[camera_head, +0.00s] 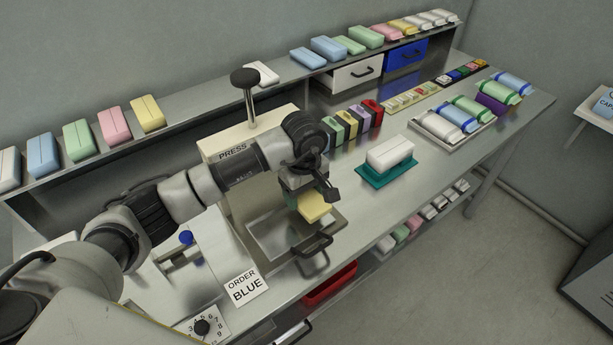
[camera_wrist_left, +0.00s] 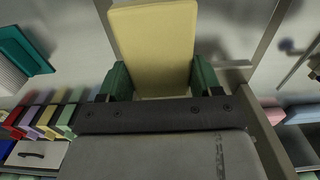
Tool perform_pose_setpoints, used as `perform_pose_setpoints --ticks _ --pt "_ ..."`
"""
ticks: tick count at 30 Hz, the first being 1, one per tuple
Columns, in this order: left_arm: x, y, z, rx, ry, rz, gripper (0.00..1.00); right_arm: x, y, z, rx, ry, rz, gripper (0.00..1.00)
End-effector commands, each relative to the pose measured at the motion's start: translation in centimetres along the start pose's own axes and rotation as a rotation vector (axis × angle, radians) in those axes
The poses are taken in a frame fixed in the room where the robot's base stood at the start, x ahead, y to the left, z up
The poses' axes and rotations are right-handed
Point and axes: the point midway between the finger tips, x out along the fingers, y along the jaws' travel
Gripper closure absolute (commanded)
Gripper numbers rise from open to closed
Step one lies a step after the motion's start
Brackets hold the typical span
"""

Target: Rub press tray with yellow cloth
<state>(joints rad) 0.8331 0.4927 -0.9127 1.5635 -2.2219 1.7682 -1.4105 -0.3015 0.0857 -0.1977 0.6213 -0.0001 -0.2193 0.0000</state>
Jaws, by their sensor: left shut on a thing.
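My left gripper (camera_head: 306,192) is shut on the yellow cloth (camera_head: 313,207), a folded pad, over the right part of the press tray (camera_head: 268,238). The tray is a shallow metal tray with a dark handle at the front of the machine marked PRESS. In the left wrist view the cloth (camera_wrist_left: 155,45) sits between the two green fingers of the gripper (camera_wrist_left: 157,82). I cannot tell whether the cloth touches the tray. My right gripper is not in view.
A white wrapped block stands on a teal mat (camera_head: 387,171) to the right. A tray of wrapped rolls (camera_head: 452,128) is farther right. A sign reading ORDER BLUE (camera_head: 246,287) and a dial (camera_head: 203,327) are at the front left. A shelf with coloured packs runs behind.

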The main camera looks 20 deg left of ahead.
Motion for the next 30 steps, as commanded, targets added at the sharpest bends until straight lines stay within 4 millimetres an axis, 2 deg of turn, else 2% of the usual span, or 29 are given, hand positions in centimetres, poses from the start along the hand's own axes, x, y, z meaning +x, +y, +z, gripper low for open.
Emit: perform_pose_setpoints --ticks 6,12,30 --pt "-2.2 -0.1 -0.4 -0.007 0.002 0.0 0.58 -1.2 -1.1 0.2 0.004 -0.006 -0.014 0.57" --pt "-3.7 -0.1 -0.6 -0.012 0.001 0.0 0.58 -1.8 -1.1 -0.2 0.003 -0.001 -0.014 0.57" --pt "-3.8 -0.1 -0.6 -0.014 0.0 -0.001 0.58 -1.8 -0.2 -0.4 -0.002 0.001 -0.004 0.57"
